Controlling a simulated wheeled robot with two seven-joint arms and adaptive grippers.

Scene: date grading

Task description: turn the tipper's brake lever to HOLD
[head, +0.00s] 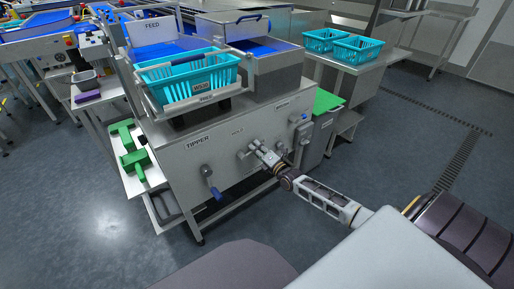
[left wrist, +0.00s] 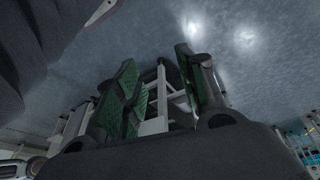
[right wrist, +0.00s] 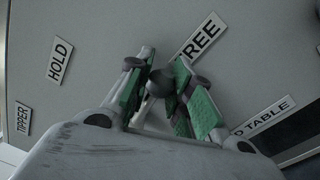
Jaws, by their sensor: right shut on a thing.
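The tipper's grey front panel (head: 185,165) carries a TIPPER label (head: 197,144) and a HOLD label (head: 237,131). My right gripper (head: 262,148) is at this panel, right of the HOLD label. In the right wrist view my right gripper (right wrist: 165,90) is shut on the dark knob of the brake lever (right wrist: 159,82). The knob is beside the FREE sign (right wrist: 200,38); the HOLD sign (right wrist: 60,61) is apart to the left. The lever's pivot is hidden. My left gripper (left wrist: 162,90) is open and empty, seen only in the left wrist view.
A blue-handled lever (head: 213,187) hangs lower on the panel. A teal basket (head: 190,82) stands on top of the tipper. Green parts (head: 133,158) lie on a side shelf at left. The floor in front is clear.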

